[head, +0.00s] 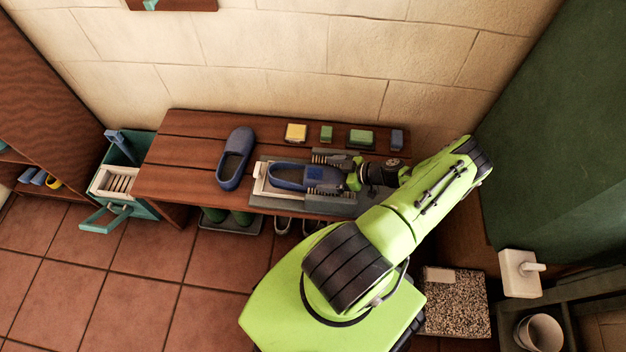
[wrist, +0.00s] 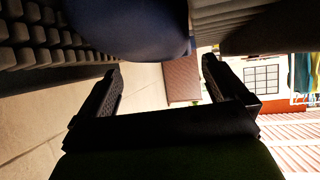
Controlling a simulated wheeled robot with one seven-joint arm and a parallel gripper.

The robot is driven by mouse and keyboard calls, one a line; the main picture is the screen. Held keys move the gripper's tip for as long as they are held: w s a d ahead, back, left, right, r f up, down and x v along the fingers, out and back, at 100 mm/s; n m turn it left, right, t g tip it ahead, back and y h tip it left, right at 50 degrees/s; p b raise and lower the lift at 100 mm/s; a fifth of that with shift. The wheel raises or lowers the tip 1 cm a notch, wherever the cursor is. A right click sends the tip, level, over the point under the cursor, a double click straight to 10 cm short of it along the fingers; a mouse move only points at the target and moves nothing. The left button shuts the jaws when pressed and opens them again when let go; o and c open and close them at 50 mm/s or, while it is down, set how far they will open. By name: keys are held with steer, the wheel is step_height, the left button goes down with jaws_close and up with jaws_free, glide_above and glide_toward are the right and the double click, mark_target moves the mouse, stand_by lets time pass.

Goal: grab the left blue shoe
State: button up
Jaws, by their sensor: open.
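Two blue slip-on shoes are in the head view. In the wrist view a blue rounded shoe end (wrist: 130,28) shows at the top, beyond the open gripper (wrist: 160,78). Contact cannot be told.
Green boots (head: 243,217) sit below.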

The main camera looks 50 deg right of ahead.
mark_target(314, 173)
steer(key=b+x, duration=0.1)
steer(key=x, duration=0.5)
steer(key=shift+r, duration=0.15)
steer(key=c, duration=0.8)
steer(key=shift+r, duration=0.1)
